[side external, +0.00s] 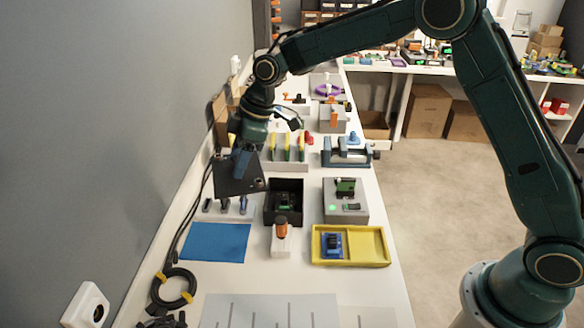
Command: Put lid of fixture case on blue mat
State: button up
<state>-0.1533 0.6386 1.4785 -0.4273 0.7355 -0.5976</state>
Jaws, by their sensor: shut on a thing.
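My gripper (243,162) is shut on a dark, flat, square lid (236,178) and holds it tilted above the table's left side. The lid is beyond the blue mat (216,243), toward the back, and apart from it. The blue mat lies flat and bare near the table's left edge. The fixture case (298,188) is an open black box to the right of the lid, with a green board inside. The fingertips are partly hidden against the dark lid.
An orange-handled tool (281,230) stands in a white block right of the mat. A yellow tray (377,245) holds a blue part. A grey fixture (345,205) stands behind it. Small dark-tipped pieces (225,205) stand between lid and mat. A black cable coil (173,288) lies in front.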

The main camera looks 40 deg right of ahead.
aim_at(221, 184)
jog(key=shift+n, duration=0.6)
jog(key=a, duration=0.1)
jog(key=s+a, duration=0.1)
jog(key=a, duration=0.1)
jog(key=a+f, duration=0.1)
jog(key=shift+s+a, duration=0.25)
jog(key=shift+a, duration=0.05)
notch_tip(221, 184, down, 16)
jog(key=shift+r, duration=0.1)
jog(key=shift+f, duration=2.15)
jog(key=shift+f, duration=0.1)
jog(key=o, duration=1)
jog(key=shift+v, duration=6.1)
